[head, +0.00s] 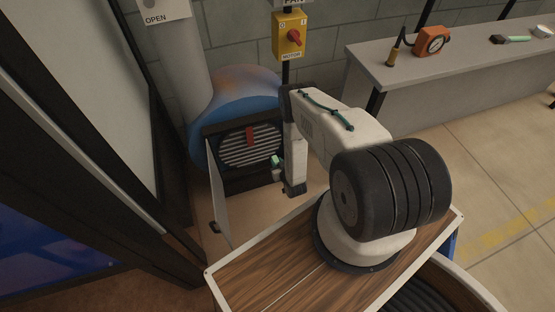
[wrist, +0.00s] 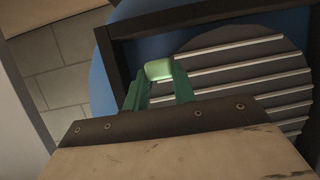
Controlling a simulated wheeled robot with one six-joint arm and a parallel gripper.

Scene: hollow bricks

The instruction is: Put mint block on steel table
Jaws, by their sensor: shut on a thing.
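The mint block (wrist: 158,70) is small and pale green. It sits between the two green fingertips of my gripper (wrist: 160,77) in the wrist view, and the gripper is shut on it. In the head view the mint block (head: 276,160) shows small at the end of my arm, in front of the slatted opening of the blue drum. A long grey table (head: 440,82), which looks like the steel table, stands at the right against the back wall. It is well apart from my gripper and out of the wrist view.
The blue drum (head: 235,88) has a dark square frame, a slatted grille (head: 262,150) with a red piece, and an open pale door (head: 222,195). The table carries an orange gauge (head: 432,41) and a brush (head: 510,39); bare top lies between them. A yellow motor switch (head: 290,36) hangs behind.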

